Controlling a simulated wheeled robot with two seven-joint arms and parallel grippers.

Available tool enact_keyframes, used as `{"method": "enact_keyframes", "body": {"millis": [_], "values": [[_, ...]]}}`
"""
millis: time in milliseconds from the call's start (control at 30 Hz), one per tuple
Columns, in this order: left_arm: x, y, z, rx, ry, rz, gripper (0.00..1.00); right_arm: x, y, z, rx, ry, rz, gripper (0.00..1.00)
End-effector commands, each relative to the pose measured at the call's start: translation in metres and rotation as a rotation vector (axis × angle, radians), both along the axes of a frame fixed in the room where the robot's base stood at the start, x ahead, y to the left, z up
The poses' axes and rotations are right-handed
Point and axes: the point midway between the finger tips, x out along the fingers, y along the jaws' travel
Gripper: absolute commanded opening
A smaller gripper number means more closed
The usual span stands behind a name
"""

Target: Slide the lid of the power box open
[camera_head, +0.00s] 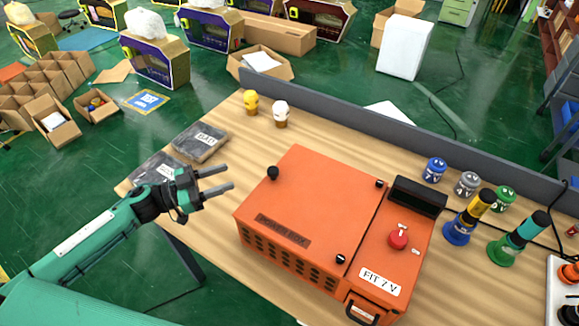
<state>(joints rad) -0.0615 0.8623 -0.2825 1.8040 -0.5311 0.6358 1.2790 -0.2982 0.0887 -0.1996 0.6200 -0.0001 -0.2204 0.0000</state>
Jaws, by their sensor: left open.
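The power box (262,240) is an orange metal case on the wooden table. The lid looks closed. My right gripper is not seen.
Two dark packets (199,142) lie at the table's left edge. A yellow figure (251,102) and a white-topped figure (281,113) stand behind the box. A grey divider (400,135) runs along the back edge.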

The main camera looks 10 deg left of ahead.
Motion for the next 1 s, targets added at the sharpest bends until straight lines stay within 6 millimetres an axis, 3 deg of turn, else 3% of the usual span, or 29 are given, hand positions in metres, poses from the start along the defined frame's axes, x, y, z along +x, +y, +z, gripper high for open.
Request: {"method": "enact_keyframes", "body": {"millis": [200, 367, 600, 1000], "values": [[-0.010, 0.012, 0.001, 0.030, 0.045, -0.143, 0.47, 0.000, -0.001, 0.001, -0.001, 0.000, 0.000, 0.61], [-0.007, 0.003, 0.003, 0.028, 0.052, -0.160, 0.47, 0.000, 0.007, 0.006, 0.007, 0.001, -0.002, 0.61], [0.011, -0.036, 0.007, 0.026, 0.048, -0.159, 0.47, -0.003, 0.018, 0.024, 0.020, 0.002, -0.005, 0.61], [0.040, -0.098, 0.004, 0.028, 0.051, -0.157, 0.47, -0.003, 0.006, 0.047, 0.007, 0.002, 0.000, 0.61]]}}
